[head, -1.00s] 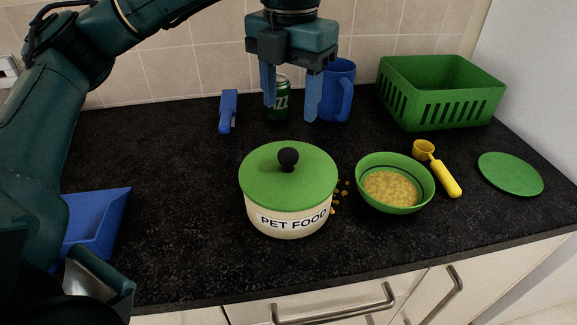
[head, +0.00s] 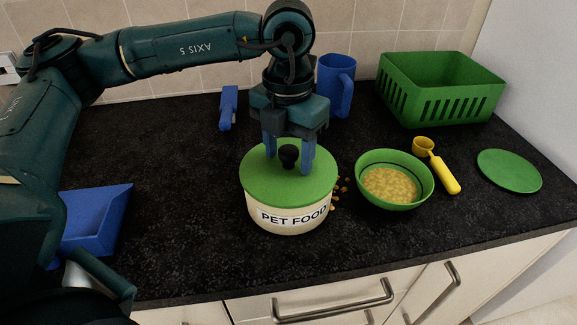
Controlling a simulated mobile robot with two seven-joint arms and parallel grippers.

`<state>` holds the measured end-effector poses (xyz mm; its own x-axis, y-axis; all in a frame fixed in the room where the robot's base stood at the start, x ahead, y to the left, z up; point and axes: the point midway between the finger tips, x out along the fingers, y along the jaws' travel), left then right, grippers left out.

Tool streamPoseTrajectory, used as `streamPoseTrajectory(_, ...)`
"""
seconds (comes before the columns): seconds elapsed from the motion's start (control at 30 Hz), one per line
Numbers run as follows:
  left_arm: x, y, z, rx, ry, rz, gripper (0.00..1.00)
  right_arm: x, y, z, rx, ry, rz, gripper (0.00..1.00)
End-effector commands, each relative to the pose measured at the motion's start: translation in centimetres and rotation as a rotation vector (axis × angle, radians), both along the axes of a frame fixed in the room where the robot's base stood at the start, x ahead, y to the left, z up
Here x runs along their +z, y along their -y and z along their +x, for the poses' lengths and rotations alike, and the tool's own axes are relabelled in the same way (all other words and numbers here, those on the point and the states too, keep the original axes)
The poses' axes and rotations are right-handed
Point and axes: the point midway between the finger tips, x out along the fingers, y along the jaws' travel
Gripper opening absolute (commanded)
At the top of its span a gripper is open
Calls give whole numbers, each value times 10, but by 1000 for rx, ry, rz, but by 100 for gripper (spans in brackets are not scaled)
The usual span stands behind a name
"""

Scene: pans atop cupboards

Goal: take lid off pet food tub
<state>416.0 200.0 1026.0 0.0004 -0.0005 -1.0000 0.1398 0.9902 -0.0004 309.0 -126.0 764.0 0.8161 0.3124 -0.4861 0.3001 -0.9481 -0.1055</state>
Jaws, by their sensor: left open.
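The pet food tub (head: 287,218) is cream with a "PET FOOD" label and stands upright on the dark worktop. Its round green lid (head: 275,190) sits on top, with a black knob (head: 289,157) at the middle. My left gripper (head: 289,163) points down over the lid. It is open, with one blue finger on each side of the knob and a visible gap between finger and knob. Whether the fingertips touch the lid is hard to tell. My right gripper is not in view.
A green bowl of food (head: 394,181) stands right of the tub, with spilled pieces between. A yellow scoop (head: 436,166), green disc (head: 509,171), green basket (head: 441,91), blue mug (head: 334,86) and blue dustpan (head: 98,217) surround it. A blue-handled item (head: 228,108) lies behind.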

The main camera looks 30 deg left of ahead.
Motion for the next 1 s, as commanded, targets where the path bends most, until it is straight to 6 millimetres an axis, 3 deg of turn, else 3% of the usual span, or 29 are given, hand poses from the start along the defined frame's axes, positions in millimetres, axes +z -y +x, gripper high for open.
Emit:
streamPoseTrajectory(0.6,1,0,0,0,0,1,8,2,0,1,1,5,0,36)
streamPoseTrajectory(0.87,3,0,1,0,1,1,7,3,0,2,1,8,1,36)
streamPoseTrajectory(1.0,20,0,1,0,4,-1,7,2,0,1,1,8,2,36)
